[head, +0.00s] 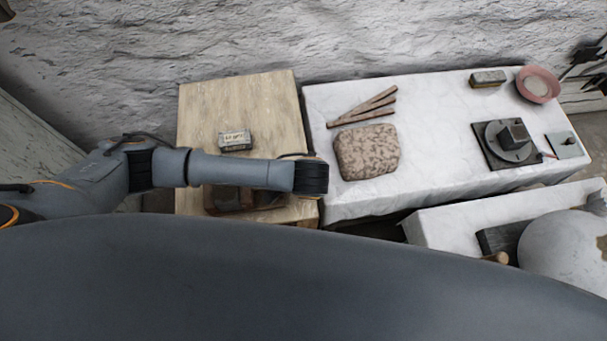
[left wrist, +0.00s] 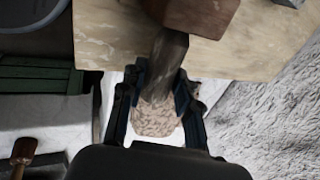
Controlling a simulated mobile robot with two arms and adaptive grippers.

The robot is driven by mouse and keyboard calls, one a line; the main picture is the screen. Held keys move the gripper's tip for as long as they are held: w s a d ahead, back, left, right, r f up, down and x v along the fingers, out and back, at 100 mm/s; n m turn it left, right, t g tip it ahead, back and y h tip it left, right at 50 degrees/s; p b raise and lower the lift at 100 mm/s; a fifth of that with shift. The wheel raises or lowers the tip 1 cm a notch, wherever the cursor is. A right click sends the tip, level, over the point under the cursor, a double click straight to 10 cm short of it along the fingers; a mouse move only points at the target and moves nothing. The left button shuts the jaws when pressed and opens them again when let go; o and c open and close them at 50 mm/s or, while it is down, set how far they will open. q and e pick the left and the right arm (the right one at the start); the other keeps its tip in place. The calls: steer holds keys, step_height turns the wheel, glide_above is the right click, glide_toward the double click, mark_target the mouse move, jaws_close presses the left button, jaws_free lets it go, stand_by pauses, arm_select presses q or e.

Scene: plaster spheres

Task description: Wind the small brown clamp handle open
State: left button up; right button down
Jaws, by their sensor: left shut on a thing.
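In the left wrist view a brown block (left wrist: 198,12) sits at the top on the wooden table, and a short grey-brown handle (left wrist: 168,58) extends from it past the table edge. My left gripper (left wrist: 162,76) is shut on this handle, with one dark finger on each side of it. In the head view my left arm reaches over the right edge of the wooden table (head: 265,100); the dark wrist end hides the fingers and the handle. Part of the brown clamp body (head: 228,198) shows below my forearm. My right gripper is not in view.
A small labelled block (head: 235,140) lies on the wooden table behind my forearm. The white-covered table (head: 440,120) on the right holds a mottled stone (head: 366,152), wooden sticks (head: 365,107), a dark turntable (head: 508,143) and a pink bowl (head: 538,85). A large plaster sphere (head: 565,250) stands at lower right.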

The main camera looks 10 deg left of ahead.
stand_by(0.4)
arm_select(q)
steer(key=o, duration=1.2)
steer(key=shift+c, duration=0.2)
steer(key=v, duration=1.2)
steer(key=shift+d, duration=0.1)
